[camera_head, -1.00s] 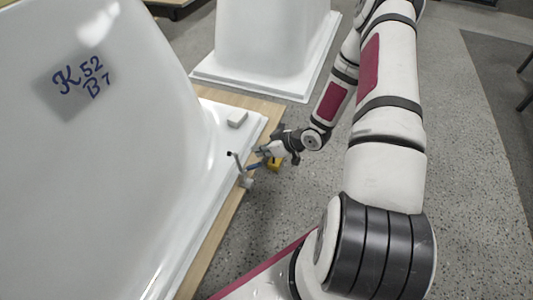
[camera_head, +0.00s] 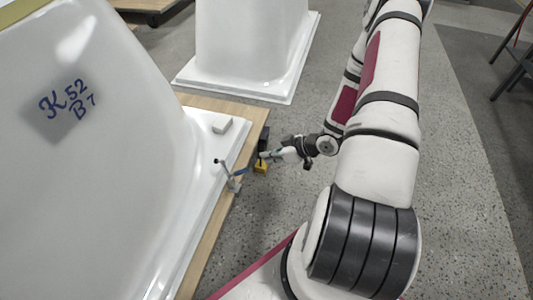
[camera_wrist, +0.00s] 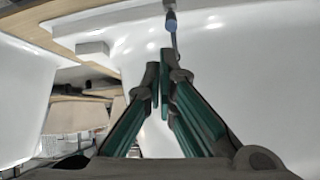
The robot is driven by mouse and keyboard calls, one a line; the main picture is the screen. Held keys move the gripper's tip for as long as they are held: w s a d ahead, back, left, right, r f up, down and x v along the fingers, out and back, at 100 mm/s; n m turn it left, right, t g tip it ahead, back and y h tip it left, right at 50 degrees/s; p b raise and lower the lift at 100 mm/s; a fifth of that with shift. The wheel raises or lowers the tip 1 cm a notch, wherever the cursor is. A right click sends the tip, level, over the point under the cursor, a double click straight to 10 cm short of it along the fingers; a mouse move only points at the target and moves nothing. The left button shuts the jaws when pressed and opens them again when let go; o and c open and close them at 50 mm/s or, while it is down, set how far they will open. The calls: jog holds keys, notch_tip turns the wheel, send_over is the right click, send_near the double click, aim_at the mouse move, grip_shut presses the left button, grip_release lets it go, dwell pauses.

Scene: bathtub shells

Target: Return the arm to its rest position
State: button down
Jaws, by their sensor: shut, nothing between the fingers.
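My gripper (camera_head: 265,155) is shut and empty beside the wooden-edged rim of the near white bathtub shell (camera_head: 150,110). In the wrist view its dark fingers with green inner sides (camera_wrist: 160,70) come close together with nothing between them. A small metal lever tool (camera_head: 232,178) with a blue part stands at the shell's rim, left of the gripper. In the wrist view its blue part (camera_wrist: 171,22) shows just beyond the fingertips; I cannot tell the exact gap. My arm runs down the right side of the head view, its elbow bent.
A second white shell (camera_head: 250,45) stands behind. Dark chair-like legs (camera_head: 513,65) are at the upper right. The speckled floor (camera_head: 465,210) at right is clear.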

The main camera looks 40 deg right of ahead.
jog(key=d+r+m+g+h, duration=0.1)
jog(key=d+r+g+h, duration=0.2)
jog(key=r, duration=0.8)
jog(key=d+r+g+h, duration=0.2)
jog(key=r+h, duration=0.3)
jog(key=r, duration=0.6)
jog(key=s+a+r+m+g, duration=0.2)
jog(key=s+a+r+m, duration=0.2)
jog(key=s+a+r, duration=0.95)
jog(key=s+a+r+g+y, duration=0.1)
jog(key=s+a+r+y, duration=0.15)
jog(key=s+a, duration=0.35)
jog(key=s+a+r+y, duration=0.1)
jog(key=s+a+r, duration=0.2)
jog(key=s, duration=0.6)
notch_tip(320, 180, up, 28)
jog(key=t+p, duration=0.3)
jog(key=p, duration=2.3)
jog(key=shift+d+t+p, duration=0.2)
jog(key=shift+t+p, duration=0.2)
